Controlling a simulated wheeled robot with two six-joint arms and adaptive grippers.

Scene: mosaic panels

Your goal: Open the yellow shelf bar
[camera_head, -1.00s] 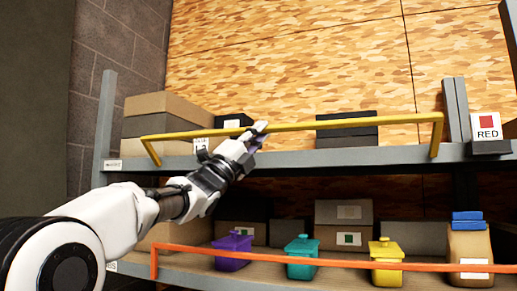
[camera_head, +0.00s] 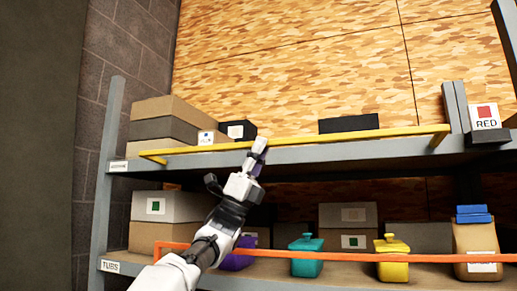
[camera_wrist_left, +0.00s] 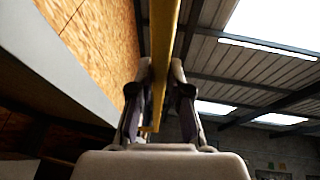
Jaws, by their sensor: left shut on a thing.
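The yellow shelf bar (camera_head: 330,138) runs across the front edge of the upper shelf in the head view, with its end arms at the left and right. It lies low, close to the level of the shelf board. My left gripper (camera_head: 258,146) is shut on the bar, left of its middle. In the left wrist view the yellow bar (camera_wrist_left: 163,50) passes between the two fingers of the left gripper (camera_wrist_left: 160,95). The fingertips partly hide the bar at the grip. My right gripper is in neither view.
The upper shelf (camera_head: 350,153) holds stacked boxes (camera_head: 165,118), black boxes (camera_head: 348,124) and a RED sign (camera_head: 486,116). An orange bar (camera_head: 400,258) crosses the lower shelf before purple, teal (camera_head: 307,262) and yellow (camera_head: 391,266) tubs and a bag (camera_head: 476,238).

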